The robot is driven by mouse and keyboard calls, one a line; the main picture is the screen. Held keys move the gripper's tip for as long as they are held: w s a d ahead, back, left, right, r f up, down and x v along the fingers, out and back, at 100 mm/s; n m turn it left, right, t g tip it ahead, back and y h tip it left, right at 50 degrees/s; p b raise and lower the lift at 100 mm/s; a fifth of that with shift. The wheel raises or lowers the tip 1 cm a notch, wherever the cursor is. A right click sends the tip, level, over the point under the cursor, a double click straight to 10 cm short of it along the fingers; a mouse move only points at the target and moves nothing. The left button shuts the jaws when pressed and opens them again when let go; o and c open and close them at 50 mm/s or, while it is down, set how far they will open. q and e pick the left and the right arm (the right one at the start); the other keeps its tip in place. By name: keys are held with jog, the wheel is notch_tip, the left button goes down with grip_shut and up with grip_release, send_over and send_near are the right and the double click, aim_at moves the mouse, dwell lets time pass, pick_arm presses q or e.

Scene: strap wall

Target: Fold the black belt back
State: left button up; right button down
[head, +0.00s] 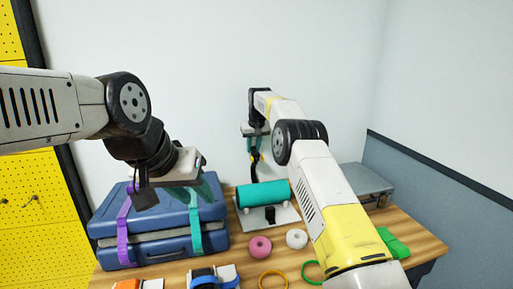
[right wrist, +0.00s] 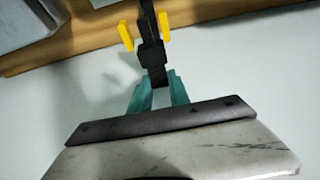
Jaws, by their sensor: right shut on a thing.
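The black belt (head: 254,166) hangs against the pale wall above the table, with a yellow piece beside it. In the right wrist view the black belt (right wrist: 148,22) runs up from a dark block, between two yellow pieces (right wrist: 165,26). My right gripper (head: 255,138) is shut on the belt; its teal fingers (right wrist: 158,92) stand on both sides of the belt's near end. My left gripper (head: 172,182) hangs over the blue suitcase (head: 155,245). Its fingers are partly hidden and hard to separate from the straps behind.
A purple strap (head: 124,230) and a teal strap (head: 195,228) go round the suitcase. A teal roll (head: 263,195) lies on a white stand. Pink (head: 260,247) and white (head: 297,239) rings, orange (head: 273,280) and green loops, and a grey case (head: 366,181) share the wooden table.

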dwell(0.3)
jog(key=c, duration=1.2)
grip_release()
jog(key=v, duration=0.7)
jog(key=shift+s+d+r, duration=0.1)
jog(key=shift+s+r, duration=0.05)
jog(key=shift+r, duration=0.2)
